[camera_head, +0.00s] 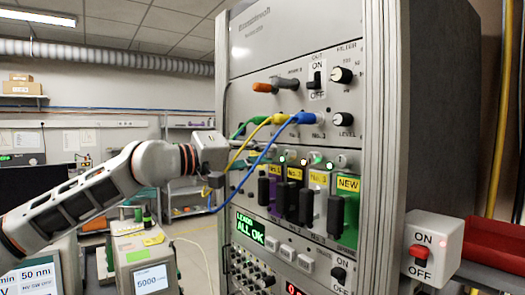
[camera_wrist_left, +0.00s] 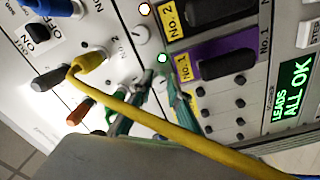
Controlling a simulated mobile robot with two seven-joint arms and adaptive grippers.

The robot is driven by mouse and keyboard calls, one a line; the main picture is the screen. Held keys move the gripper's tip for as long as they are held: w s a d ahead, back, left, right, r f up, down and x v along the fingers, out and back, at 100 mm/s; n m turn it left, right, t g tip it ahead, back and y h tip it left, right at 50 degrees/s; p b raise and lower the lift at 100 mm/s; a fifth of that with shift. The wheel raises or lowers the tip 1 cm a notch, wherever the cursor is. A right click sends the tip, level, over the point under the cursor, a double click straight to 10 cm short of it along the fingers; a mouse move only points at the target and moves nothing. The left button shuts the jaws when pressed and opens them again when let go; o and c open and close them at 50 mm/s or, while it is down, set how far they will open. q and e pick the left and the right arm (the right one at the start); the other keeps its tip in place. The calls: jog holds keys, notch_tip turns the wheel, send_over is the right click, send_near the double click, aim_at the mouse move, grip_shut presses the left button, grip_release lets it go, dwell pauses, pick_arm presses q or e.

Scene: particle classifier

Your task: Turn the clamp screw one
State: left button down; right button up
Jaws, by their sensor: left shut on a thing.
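My left gripper (camera_wrist_left: 158,92) reaches up to the rack panel at the purple No. 1 module (camera_wrist_left: 228,66). In the wrist view its two fingers are closed around the small pale clamp screw one (camera_wrist_left: 160,84) beside that module; the screw is mostly hidden between them. My right gripper is not in view.
Yellow (camera_head: 262,125), blue (camera_head: 265,150) and green cables hang from the panel, close to my left gripper. The yellow cable crosses in front of the fingers in the wrist view. The display (camera_head: 250,228) reads "LEADS ALL OK". A red ON/OFF switch (camera_head: 419,252) is at the right.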

pick_arm(q)
jog(key=shift+m, duration=0.6)
jog(key=shift+f, duration=0.1)
jog(key=c, duration=1.9)
grip_release()
jog(key=v, duration=1.2)
jog(key=shift+s+d, duration=0.1)
